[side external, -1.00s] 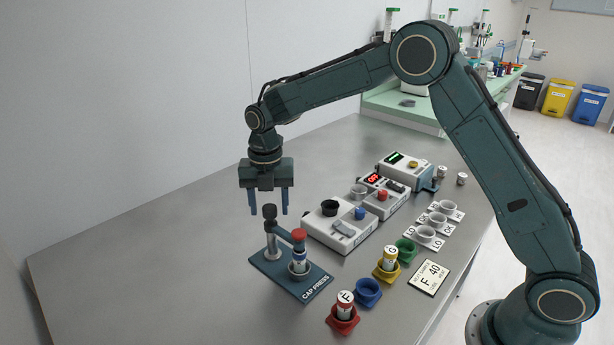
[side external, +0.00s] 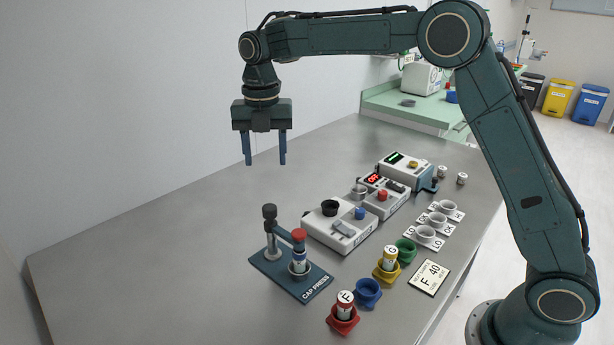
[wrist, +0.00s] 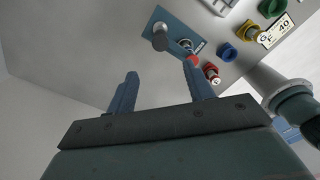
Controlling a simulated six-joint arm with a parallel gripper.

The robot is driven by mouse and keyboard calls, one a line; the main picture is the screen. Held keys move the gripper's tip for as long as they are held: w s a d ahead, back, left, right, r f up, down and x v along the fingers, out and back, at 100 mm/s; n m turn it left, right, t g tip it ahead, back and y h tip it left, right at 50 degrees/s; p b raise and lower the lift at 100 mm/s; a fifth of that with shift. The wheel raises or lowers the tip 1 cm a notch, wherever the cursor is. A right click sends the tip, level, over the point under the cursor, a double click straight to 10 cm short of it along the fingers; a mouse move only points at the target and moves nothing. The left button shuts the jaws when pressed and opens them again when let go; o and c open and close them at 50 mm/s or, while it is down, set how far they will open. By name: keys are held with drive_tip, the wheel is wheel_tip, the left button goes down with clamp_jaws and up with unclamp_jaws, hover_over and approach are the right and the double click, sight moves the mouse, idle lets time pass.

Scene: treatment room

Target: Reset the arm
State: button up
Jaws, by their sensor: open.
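My gripper (side external: 264,162) is open and empty. It hangs pointing down, high above the steel table, above and slightly left of the cap press (side external: 290,275). In the wrist view my two fingers (wrist: 160,92) are apart with nothing between them. The cap press also shows there (wrist: 178,38). A vial with a red cap (side external: 299,250) stands upright in the press, under or beside its arm; the exact contact is hard to tell.
A red holder (side external: 342,325) has a vial marked F, and a yellow one (side external: 386,277) a vial marked G. Blue (side external: 368,292) and green (side external: 406,251) holders look empty. White devices (side external: 340,228), cups (side external: 426,235) and an F 40 card (side external: 429,278) stand right. The table's left is clear.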

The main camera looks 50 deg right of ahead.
drive_tip(key=shift+r, duration=0.65)
drive_tip(key=s+d+r+m+t, duration=0.2)
drive_tip(key=s+d+r+m, duration=0.15)
drive_tip(key=s+m, duration=0.45)
drive_tip(key=s+d+r+m+t, duration=0.15)
drive_tip(key=s+r+m, duration=0.35)
drive_tip(key=s, duration=0.5)
drive_tip(key=s+d+f+m+t, duration=0.1)
drive_tip(key=s+f+m, duration=0.2)
drive_tip(key=s+m, duration=0.4)
drive_tip(key=s+d+f+m+t, duration=0.1)
drive_tip(key=s+f+m, duration=0.2)
drive_tip(key=s+m, duration=0.4)
drive_tip(key=shift+s+d+f, duration=0.25)
drive_tip(key=shift+s+f, duration=0.1)
drive_tip(key=shift+s, duration=0.9)
drive_tip(key=shift+c, duration=0.4)
